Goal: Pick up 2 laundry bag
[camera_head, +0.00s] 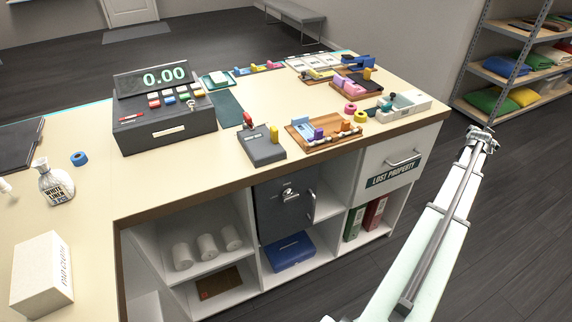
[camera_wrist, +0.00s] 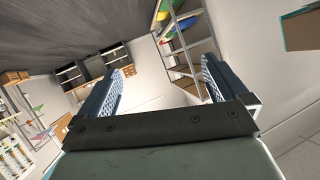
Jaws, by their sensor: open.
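My gripper (camera_wrist: 165,72) is open and empty in the wrist view, its two dark fingers wide apart with floor and wall between them. Several soft, bag-like bundles lie on the metal rack at the right of the head view: a green one (camera_head: 489,102), a yellow one (camera_head: 522,96) and a blue one (camera_head: 505,67). I cannot tell which of them are laundry bags. Green, yellow and red shapes also show on the rack at the top of the wrist view. The end of my arm (camera_head: 481,139) is right of the counter, well short of the rack.
The counter (camera_head: 80,124) carries a cash register (camera_head: 164,117), a card terminal (camera_head: 262,146), wooden trays and a white box (camera_head: 42,274). Below are open shelves and a drawer marked "LOST PROPERTY" (camera_head: 389,172). Clear floor lies between counter and rack. A bench (camera_head: 294,14) stands behind.

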